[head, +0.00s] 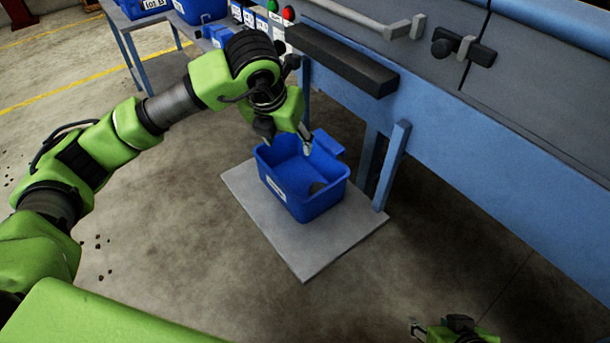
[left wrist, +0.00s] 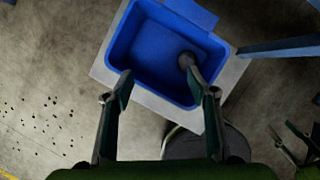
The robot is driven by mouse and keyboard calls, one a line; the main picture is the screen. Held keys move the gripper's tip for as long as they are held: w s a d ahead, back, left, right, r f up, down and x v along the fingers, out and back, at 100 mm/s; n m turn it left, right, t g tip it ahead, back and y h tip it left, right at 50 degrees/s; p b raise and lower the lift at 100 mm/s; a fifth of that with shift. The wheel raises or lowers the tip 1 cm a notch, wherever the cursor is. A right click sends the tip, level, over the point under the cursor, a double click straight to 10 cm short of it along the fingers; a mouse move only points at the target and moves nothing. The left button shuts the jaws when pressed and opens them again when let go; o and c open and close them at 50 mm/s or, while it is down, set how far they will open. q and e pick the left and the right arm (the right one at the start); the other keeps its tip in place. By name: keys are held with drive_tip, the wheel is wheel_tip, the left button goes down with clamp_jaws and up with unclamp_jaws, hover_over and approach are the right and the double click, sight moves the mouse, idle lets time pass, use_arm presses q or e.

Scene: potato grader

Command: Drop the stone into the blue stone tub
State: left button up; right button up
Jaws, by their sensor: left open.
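The blue stone tub (head: 276,187) stands on a grey board under the machine; it also fills the upper middle of the left wrist view (left wrist: 125,45). The dark, rounded stone (head: 317,187) lies on the tub's floor, towards its right side; in the left wrist view the stone (left wrist: 186,60) shows just beyond the right fingertip.
The grey board (head: 300,255) has bare space in front of the tub. A blue machine frame leg (head: 393,165) stands close to the right. A dark bar (head: 340,60) juts from the machine above. Blue crates (head: 200,10) sit on a table at the back left.

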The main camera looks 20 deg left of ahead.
use_arm(q)
drive_tip(key=v, duration=0.6)
drive_tip(key=shift+r, duration=0.35)
drive_tip(key=shift+s, duration=0.15)
